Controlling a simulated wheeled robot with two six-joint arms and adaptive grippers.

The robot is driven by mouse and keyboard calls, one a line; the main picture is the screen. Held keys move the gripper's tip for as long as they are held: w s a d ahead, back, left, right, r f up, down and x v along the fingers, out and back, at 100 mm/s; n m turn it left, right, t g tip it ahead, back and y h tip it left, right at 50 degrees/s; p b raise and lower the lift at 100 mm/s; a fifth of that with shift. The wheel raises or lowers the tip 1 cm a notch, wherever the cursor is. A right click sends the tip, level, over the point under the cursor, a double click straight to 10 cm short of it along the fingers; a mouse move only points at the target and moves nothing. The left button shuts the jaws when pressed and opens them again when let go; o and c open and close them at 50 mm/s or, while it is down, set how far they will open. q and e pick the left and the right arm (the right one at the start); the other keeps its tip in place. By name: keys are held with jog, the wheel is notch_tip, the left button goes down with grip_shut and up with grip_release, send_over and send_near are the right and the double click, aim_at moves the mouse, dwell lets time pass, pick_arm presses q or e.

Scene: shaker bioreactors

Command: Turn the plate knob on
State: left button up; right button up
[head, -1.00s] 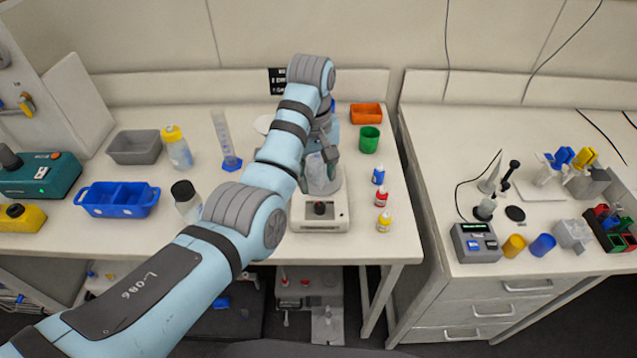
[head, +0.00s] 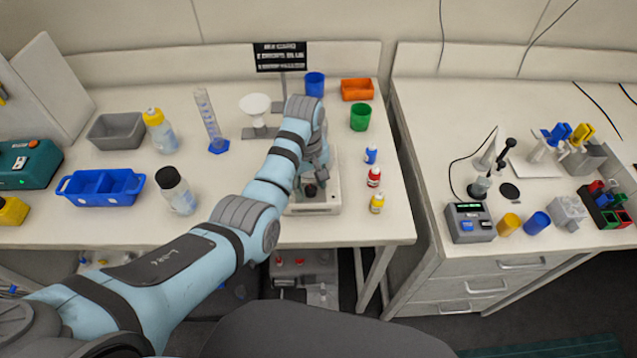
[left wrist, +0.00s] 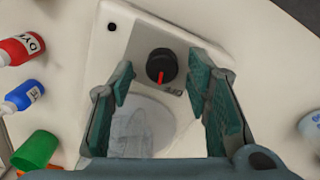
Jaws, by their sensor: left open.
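The plate knob (left wrist: 161,66) is a black round knob with a red pointer line on the front panel of a white plate device (left wrist: 192,48). In the head view the knob (head: 311,190) shows at the front of the device (head: 325,204). My left gripper (left wrist: 165,92) is open and points down at the device, with the knob seen between and just beyond its fingers, not held. In the head view my left gripper (head: 312,182) is close to the knob; contact cannot be told. A clear vessel (left wrist: 131,127) stands on the device's round plate. My right gripper is not in view.
Small red (head: 374,176), yellow (head: 377,203) and blue (head: 371,154) bottles stand right of the device. A black-capped bottle (head: 177,190) stands left of my arm.

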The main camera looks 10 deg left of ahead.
pick_arm(q)
jog(key=shift+s, duration=0.4)
jog(key=shift+c, duration=0.5)
grip_shut()
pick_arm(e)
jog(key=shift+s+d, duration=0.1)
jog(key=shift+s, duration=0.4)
pick_arm(q)
jog(key=shift+m, duration=0.4)
jog(key=m, duration=0.5)
jog(key=shift+w, duration=0.2)
jog(key=m, duration=0.6)
jog(key=shift+d, duration=0.1)
jog(key=shift+w, duration=0.1)
jog(key=shift+r, duration=0.1)
